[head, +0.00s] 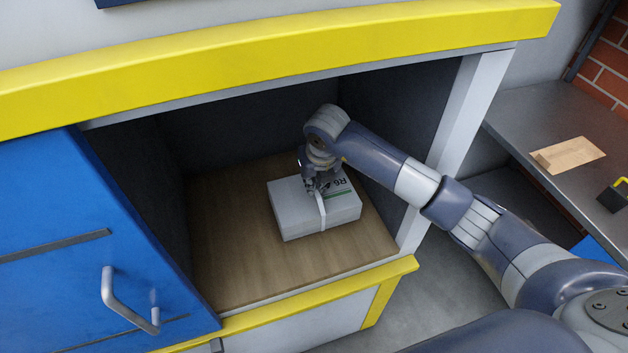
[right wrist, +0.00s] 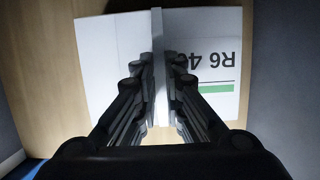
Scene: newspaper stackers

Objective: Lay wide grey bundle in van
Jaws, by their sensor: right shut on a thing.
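The wide grey bundle (head: 300,222) is a pale box-shaped stack with a light strap around its middle and a label with "R6" and a green bar. It lies flat on, or just over, the wooden floor (head: 235,265) inside the van; I cannot tell if there is a gap. My right gripper (head: 318,190) is above the bundle, pointing down, shut on its strap. In the right wrist view the fingers (right wrist: 161,85) close on the strap across the bundle (right wrist: 112,60). My left gripper is not in view.
A blue van door (head: 90,230) with a handle stands at the left of the opening. Yellow trim (head: 300,45) runs above it and a white post (head: 465,120) stands at its right. Bare floor lies left of the bundle. A grey counter (head: 540,110) with a brown envelope (head: 568,154) is at right.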

